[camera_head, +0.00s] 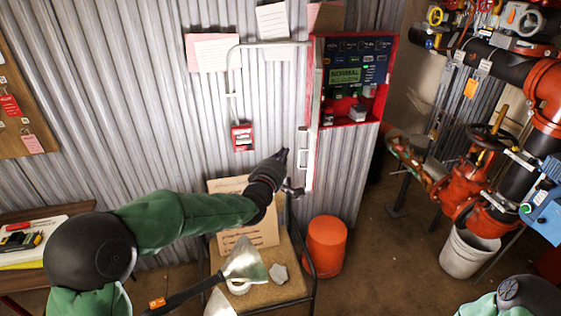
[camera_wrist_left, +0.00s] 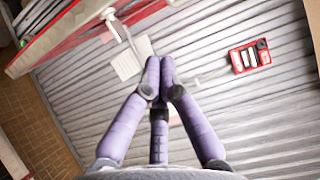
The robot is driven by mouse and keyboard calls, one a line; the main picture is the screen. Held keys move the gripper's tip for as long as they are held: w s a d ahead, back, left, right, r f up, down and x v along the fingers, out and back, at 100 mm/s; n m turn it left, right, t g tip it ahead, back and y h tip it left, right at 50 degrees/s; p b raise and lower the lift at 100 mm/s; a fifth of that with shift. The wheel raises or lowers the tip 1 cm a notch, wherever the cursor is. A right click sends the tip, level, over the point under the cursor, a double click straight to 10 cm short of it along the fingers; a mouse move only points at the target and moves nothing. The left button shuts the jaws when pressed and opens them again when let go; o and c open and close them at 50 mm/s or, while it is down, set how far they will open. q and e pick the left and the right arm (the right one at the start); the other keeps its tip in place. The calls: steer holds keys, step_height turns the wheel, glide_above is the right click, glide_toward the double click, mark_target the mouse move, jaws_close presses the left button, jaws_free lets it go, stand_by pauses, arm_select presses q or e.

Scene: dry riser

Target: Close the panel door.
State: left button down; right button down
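The panel (camera_head: 355,80) is a red wall box with a lit green display reading NORMAL. Its door (camera_head: 314,110) stands open, swung out from the box's left side and seen nearly edge-on, with a pale handle (camera_head: 303,150) low on it. My left gripper (camera_head: 282,154) is just left of the door, near the handle's height; I cannot tell whether it touches. In the left wrist view its purple fingers (camera_wrist_left: 160,64) meet at the tips with nothing between them. A red edge, probably the door (camera_wrist_left: 60,38), shows at upper left there. My right gripper is out of view.
A small red pull station (camera_head: 242,137) is on the corrugated wall, left of the panel. Below stand a small table (camera_head: 283,294) with a scoop and an orange bucket (camera_head: 325,246). Orange pipes and valves (camera_head: 470,190) fill the right side.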

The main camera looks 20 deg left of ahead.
arm_select(q)
steer(key=w+d, duration=0.3)
steer(key=w, duration=0.2)
steer(key=shift+w+d+b, duration=0.3)
steer(key=shift+d+b, duration=0.1)
steer(key=shift+d, duration=0.1)
